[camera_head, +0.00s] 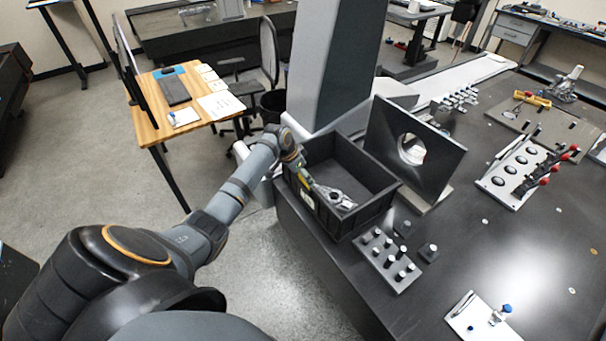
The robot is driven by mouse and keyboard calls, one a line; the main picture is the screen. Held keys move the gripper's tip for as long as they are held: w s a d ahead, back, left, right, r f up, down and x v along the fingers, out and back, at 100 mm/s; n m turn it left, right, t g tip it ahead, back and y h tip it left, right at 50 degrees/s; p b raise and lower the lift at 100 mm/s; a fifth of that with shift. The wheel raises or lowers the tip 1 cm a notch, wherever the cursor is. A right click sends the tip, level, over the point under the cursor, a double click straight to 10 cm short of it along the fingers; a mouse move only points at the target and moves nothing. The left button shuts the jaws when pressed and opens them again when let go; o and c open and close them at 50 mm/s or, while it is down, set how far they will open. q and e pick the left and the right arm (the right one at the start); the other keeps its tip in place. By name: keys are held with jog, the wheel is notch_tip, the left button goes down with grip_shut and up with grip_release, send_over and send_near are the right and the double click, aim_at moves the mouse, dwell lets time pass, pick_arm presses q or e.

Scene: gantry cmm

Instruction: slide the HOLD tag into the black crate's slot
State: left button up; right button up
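The black crate (371,212) stands open-topped at the near left edge of the dark table. My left arm comes in from the left and reaches over the crate's left rim. My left gripper (343,201) shows as a small grey shape over the crate's interior. Its fingers are too small to tell open from shut, or whether they hold anything. A small pale tag-like piece (306,197) with dark marks shows at the crate's outer left-front wall; its lettering is unreadable, and I cannot tell whether it sits in a slot. My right gripper is not in view.
A dark upright plate with a round hole (440,150) stands just right of the crate. A block with several black-and-white pegs (388,262) lies in front. A panel of red-knobbed clamps (526,168) is farther right. The table's front right is mostly clear.

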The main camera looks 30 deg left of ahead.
pick_arm(q)
jog(key=shift+f, duration=0.1)
dwell(0.3)
jog(key=shift+f, duration=0.5)
jog(key=o, duration=0.9)
jog(key=shift+o, duration=0.9)
jog(key=shift+r, duration=0.15)
